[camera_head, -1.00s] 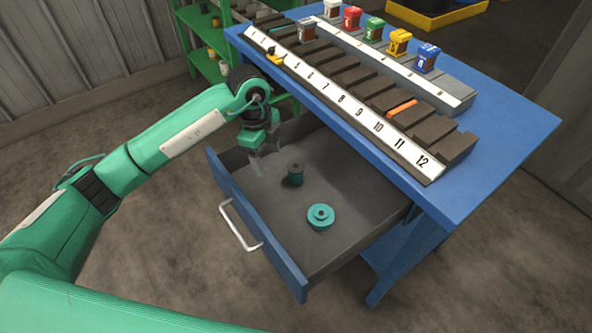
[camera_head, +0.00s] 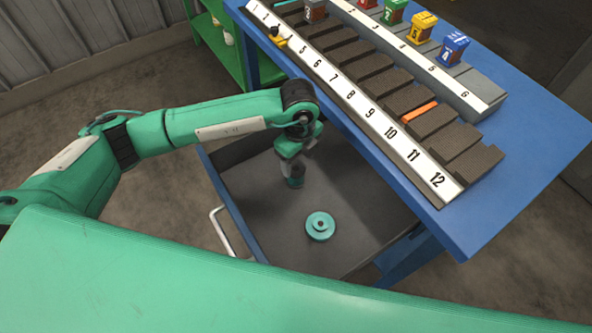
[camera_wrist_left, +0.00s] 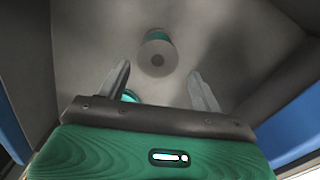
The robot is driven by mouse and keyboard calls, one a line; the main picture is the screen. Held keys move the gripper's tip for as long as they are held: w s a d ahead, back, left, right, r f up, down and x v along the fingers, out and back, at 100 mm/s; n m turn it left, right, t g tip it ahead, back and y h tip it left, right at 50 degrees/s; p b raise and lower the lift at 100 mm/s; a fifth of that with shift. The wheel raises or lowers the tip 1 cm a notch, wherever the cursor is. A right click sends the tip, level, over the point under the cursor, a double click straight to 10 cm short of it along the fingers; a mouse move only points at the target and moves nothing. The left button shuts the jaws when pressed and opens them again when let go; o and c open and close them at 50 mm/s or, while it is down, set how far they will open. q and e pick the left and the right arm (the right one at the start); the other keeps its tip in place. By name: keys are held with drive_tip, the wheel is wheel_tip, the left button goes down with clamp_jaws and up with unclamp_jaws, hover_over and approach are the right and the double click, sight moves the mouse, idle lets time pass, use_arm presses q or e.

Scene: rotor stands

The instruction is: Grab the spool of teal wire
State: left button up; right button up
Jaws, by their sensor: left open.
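The spool of teal wire (camera_head: 295,183) stands in the open drawer, partly hidden by my left gripper in the head view. In the left wrist view the spool (camera_wrist_left: 158,55) shows from its grey round end with teal wire at its edge. My left gripper (camera_head: 291,166) is over the spool, fingers pointing down. In the left wrist view the open fingers (camera_wrist_left: 160,76) are empty, with the spool just ahead of the gap between them. I cannot tell how high the tips are above it. My right gripper is not in view.
A teal flanged disc (camera_head: 320,226) lies in the drawer near the spool. The drawer (camera_head: 359,262) is grey inside with a blue front and walls around. The blue workbench (camera_head: 531,137) with numbered slots overhangs its back. A green shelf (camera_head: 228,62) stands behind.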

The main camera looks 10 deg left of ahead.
sight(297, 169)
use_arm(q)
drive_tip(key=shift+w+f, duration=0.1)
drive_tip(key=shift+f, duration=0.85)
drive_tip(key=f, duration=0.1)
drive_tip(key=f+p, duration=0.1)
drive_tip(key=shift+s+a+f, duration=0.2)
drive_tip(key=shift+f, duration=0.1)
wheel_tip(297, 169, down, 2)
drive_tip(key=shift+f, duration=0.4)
drive_tip(key=shift+c, duration=0.7)
drive_tip(key=c, duration=0.7)
drive_tip(key=shift+c, duration=0.7)
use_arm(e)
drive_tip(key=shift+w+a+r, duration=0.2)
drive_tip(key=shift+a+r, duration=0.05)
use_arm(q)
drive_tip(key=shift+r, duration=0.15)
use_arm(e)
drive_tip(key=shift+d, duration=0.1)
